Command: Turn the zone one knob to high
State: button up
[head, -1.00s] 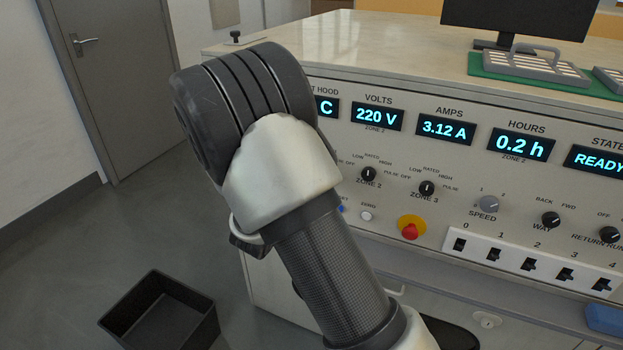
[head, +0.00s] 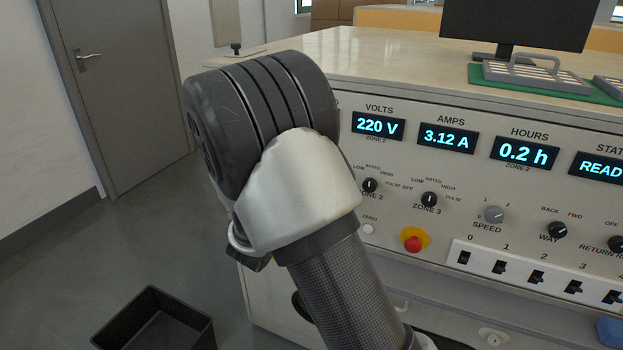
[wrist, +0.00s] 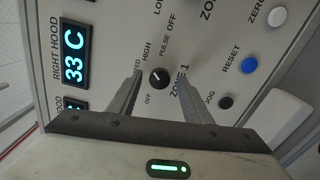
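The zone one knob (wrist: 159,77) is a small round black knob in the middle of the wrist view, beside its "ZONE 1" label. Its white pointer mark slants to the upper left of that view, on the side of RATED and HIGH; the exact setting is hard to read. My gripper (wrist: 159,81) is open, with one finger on each side of the knob in the picture and a visible gap to each. I cannot tell how far the fingertips are from the panel. In the head view my arm hides both the knob and the gripper.
The zone 2 knob (head: 370,186) and zone 3 knob (head: 429,199) sit to the right on the panel. A red button (head: 413,244) is below them. The blue reset button (wrist: 249,66) and black jog button (wrist: 225,102) are near the right finger. A black bin (head: 155,325) stands on the floor.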

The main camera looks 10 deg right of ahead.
jog(key=p+v, duration=0.2)
jog(key=v, duration=1.5)
jog(key=shift+s, duration=0.2)
jog(key=shift+r, duration=0.1)
